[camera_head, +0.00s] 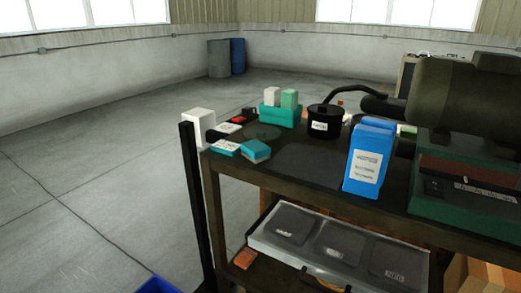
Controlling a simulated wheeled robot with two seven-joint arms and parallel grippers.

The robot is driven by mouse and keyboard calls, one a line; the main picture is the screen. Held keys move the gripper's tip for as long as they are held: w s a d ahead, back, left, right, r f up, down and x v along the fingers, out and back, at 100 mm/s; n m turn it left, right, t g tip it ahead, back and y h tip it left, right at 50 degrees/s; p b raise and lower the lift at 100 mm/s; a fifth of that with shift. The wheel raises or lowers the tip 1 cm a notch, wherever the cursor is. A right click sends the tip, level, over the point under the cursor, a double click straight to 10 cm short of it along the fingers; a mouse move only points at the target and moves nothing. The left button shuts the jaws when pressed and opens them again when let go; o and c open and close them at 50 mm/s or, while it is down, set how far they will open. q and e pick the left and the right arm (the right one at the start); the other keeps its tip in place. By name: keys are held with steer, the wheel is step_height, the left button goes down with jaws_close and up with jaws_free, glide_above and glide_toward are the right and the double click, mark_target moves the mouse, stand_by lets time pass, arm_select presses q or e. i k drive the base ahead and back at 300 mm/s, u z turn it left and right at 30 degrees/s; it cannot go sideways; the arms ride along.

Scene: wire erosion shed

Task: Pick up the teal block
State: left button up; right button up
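A small teal block (257,150) lies at the left front corner of the dark workbench top (300,172). Left of it lies a flat teal piece with a white label (225,148). Farther back, a teal holder (279,116) carries a white block (271,97) and a green-teal block (289,99), both upright. Several things here are teal, and the view does not settle which one the task names. Neither of my grippers is in view.
A blue container (368,158), a black lidded pot (325,121) and a large green machine (465,110) stand to the right. A black post (193,205) and a white box (198,124) stand by the left edge. A tray (325,243) sits below. Left floor is largely clear.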

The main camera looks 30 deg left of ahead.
mark_target(255, 151)
steer(key=u, duration=1.1)
steer(key=i, duration=0.3)
steer(key=z, duration=0.25)
